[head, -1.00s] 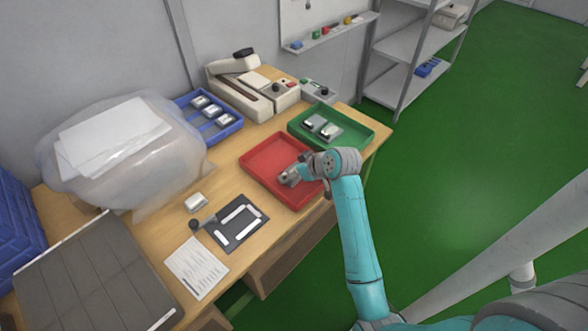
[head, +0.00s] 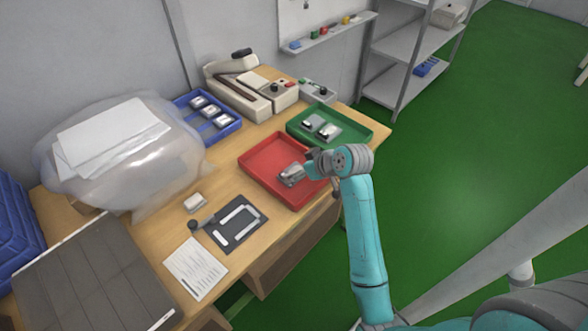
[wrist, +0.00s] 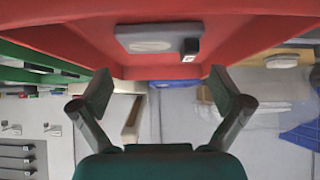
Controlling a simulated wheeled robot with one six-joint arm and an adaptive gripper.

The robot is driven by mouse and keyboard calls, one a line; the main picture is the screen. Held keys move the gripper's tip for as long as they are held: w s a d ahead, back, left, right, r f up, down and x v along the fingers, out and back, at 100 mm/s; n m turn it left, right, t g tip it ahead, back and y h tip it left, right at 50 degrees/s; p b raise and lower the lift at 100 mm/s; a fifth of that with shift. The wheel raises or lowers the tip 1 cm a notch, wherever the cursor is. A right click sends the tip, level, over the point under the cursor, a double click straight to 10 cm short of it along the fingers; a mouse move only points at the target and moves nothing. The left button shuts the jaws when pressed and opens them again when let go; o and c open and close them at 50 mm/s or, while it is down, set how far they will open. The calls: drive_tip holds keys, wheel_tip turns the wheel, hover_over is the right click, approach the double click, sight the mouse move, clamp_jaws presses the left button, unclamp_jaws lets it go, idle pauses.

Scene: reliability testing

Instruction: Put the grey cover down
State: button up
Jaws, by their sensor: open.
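The grey cover (wrist: 150,40), a flat grey piece with a small black block at one end, is in the red tray (wrist: 50,32), seen at the top of the wrist view. In the head view, a grey shape (head: 291,175) shows in the red tray (head: 262,160) beside my gripper; cover and fingers are hard to tell apart there. My gripper (wrist: 165,88) is open, its two fingers wide apart with nothing between them. The cover lies beyond the fingertips, apart from them.
A green tray (head: 350,138) with grey parts is behind the red tray, and a blue tray (head: 228,130) with several parts is further back. A dark fixture plate (head: 256,232), a small pale block (head: 195,203) and a paper sheet (head: 196,268) lie on the table to the left.

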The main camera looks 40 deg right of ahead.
sight(297, 207)
drive_tip(key=v, duration=0.8)
drive_tip(key=shift+a+f, duration=0.15)
drive_tip(key=shift+m+t+h, duration=0.5)
drive_tip(key=shift+m, duration=0.3)
drive_tip(key=s+a+f, duration=0.1)
drive_tip(key=a+f, duration=0.1)
drive_tip(key=s+a+f, duration=0.1)
drive_tip(key=a+f, duration=0.2)
drive_tip(key=s+a+f, duration=0.1)
drive_tip(key=a+f, duration=0.1)
drive_tip(key=a, duration=0.1)
drive_tip(key=shift+a+f, duration=0.25)
drive_tip(key=s+a+f+t+h, duration=0.1)
drive_tip(key=s+a+f, duration=0.3)
drive_tip(key=s+a, duration=0.4)
drive_tip(key=s+a+r+t, duration=0.2)
drive_tip(key=s+r, duration=0.3)
drive_tip(key=s, duration=0.5)
drive_tip(key=s+a+r+n+t+y, duration=0.1)
drive_tip(key=s+a+r, duration=0.3)
drive_tip(key=s, duration=0.6)
drive_tip(key=shift+s+a+r+t+y, duration=0.2)
drive_tip(key=shift+a+r+t+y, duration=0.15)
drive_tip(key=shift+a, duration=0.3)
